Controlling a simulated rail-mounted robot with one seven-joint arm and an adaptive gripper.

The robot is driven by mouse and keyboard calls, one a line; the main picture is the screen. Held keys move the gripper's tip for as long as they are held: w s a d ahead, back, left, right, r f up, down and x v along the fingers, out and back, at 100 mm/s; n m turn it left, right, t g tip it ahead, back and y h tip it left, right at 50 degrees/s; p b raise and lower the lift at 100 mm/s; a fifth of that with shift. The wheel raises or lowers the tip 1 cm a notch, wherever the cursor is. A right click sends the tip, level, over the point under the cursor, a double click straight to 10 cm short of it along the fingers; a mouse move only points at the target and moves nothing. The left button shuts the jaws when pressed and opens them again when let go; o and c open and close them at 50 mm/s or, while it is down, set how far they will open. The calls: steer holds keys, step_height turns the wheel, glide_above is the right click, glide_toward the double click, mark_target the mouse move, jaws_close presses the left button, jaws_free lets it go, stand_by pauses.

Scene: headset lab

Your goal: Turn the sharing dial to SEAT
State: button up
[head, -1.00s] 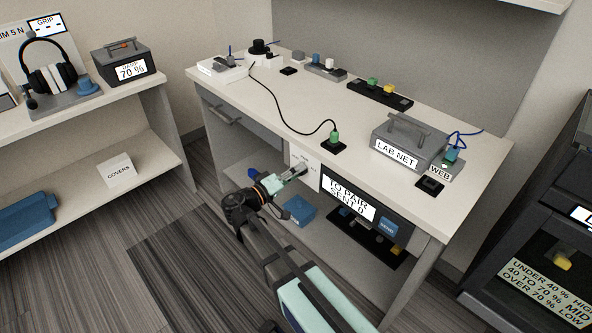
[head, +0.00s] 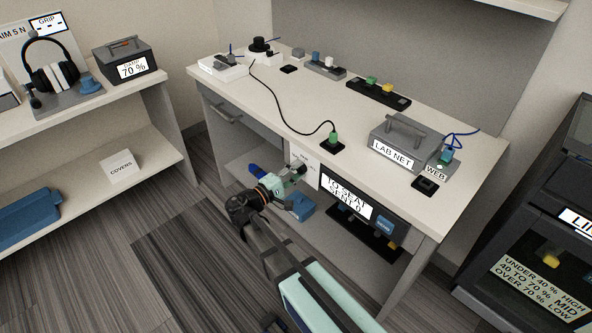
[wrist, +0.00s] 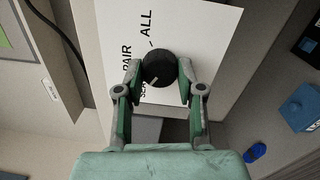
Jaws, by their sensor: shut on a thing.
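The sharing dial (wrist: 158,66) is a round black knob on a white panel (wrist: 207,35) printed ALL, PAIR and a partly hidden word starting SE. Its pale pointer mark is on the side near that hidden word. My gripper (wrist: 159,71) is shut on the dial, one finger on each side. In the head view my gripper (head: 297,171) is at the white panel (head: 306,171) on the bench front. The display (head: 346,198) beside it reads TO SEAT, SENT 0.
The bench top (head: 290,100) overhangs just above my gripper. A blue box (head: 301,207) sits on the shelf below. A black cable (head: 287,122) runs across the bench top to a green plug (head: 334,137). Floor is free at the left.

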stand_by(0.3)
steer(key=o, duration=1.1)
steer(key=shift+d, duration=0.1)
steer(key=shift+o, duration=0.2)
steer(key=v, duration=1.2)
